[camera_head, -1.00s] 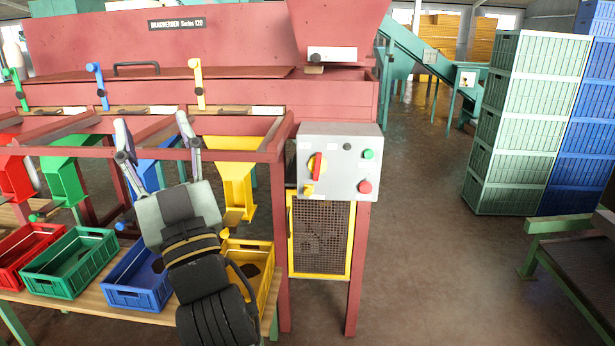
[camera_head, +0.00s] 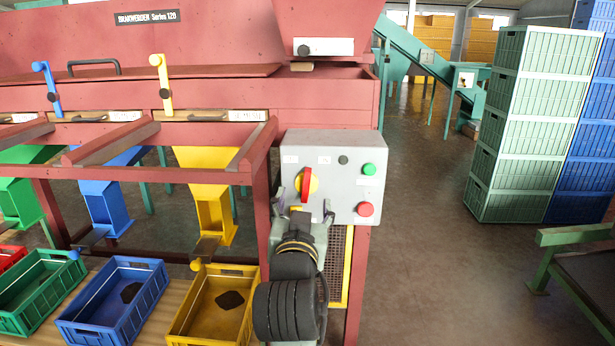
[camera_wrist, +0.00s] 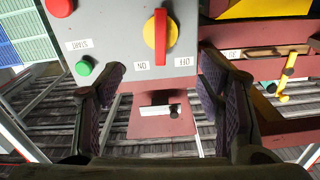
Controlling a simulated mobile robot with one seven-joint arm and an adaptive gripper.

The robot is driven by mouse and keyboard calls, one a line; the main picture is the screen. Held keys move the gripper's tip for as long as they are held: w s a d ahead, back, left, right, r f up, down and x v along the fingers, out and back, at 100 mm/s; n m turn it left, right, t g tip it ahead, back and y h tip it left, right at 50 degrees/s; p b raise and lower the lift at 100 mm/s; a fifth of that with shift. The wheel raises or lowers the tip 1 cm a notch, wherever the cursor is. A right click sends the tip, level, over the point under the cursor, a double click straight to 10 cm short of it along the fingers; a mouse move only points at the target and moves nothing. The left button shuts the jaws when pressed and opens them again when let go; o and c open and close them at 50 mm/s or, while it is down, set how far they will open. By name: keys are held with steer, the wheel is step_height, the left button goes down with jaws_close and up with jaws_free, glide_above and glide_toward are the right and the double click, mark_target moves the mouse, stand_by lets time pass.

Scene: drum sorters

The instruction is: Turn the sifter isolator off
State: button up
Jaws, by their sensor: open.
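The sifter isolator (camera_head: 306,186) is a red handle on a yellow round plate, on the left of a grey control box (camera_head: 345,150). Its handle stands about upright. In the wrist view, which is upside down, the isolator handle (camera_wrist: 160,38) points between two small labels, one reading ON and the other seemingly OFF. My gripper (camera_head: 305,208) is in front of the box, just below the isolator. In the wrist view my gripper (camera_wrist: 163,66) is open and empty, its fingers on either side of the handle's line.
A green button (camera_head: 368,169) and a red button (camera_head: 365,209) sit on the box's right side. Yellow (camera_head: 160,85) and blue (camera_head: 46,85) levers stand on the red machine to the left. Coloured crates lie on a bench below.

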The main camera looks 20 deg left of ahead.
mark_target(307, 183)
steer(key=p+x, duration=0.2)
steer(key=x, duration=0.7)
steer(key=shift+w+a, duration=0.1)
steer(key=shift+w, duration=0.3)
steer(key=shift+c, duration=0.2)
steer(key=c, duration=1.1)
